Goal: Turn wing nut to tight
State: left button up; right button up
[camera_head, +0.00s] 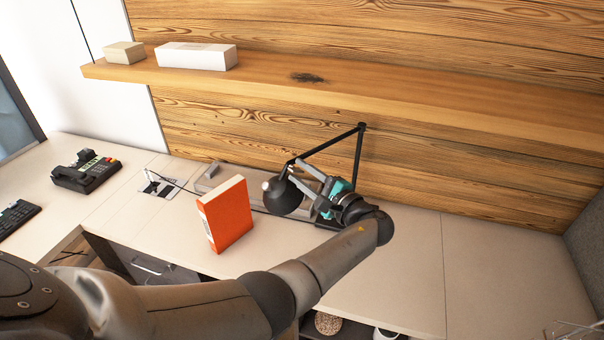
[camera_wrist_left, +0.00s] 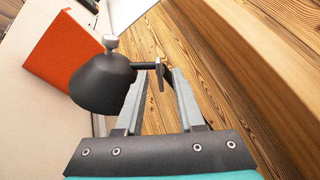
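A black desk lamp (camera_head: 284,196) stands at the back of the desk, its thin arm bent against the plank wall. In the left wrist view its dark, rounded shade (camera_wrist_left: 100,82) has a pale knob on top. A short stem comes out of the shade's side and ends in a small, flat dark piece, which looks like the wing nut (camera_wrist_left: 160,76). My left gripper (camera_head: 305,178) is beside the shade. In the left wrist view its two grey fingers (camera_wrist_left: 158,92) are apart, with the flat piece between their tips and a gap visible. My right gripper is not in view.
An orange book (camera_head: 226,214) stands on the desk left of the lamp. A wooden shelf (camera_head: 380,92) runs above, holding two small boxes. A black telephone (camera_head: 86,171) is at the far left. The desk (camera_head: 500,270) is clear on the right.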

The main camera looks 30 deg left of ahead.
pick_arm(q)
jog(key=shift+d, duration=0.1)
jog(key=b+v, duration=0.1)
jog(key=v, duration=1)
jog(key=shift+s+d, duration=0.2)
jog(key=shift+d, duration=0.15)
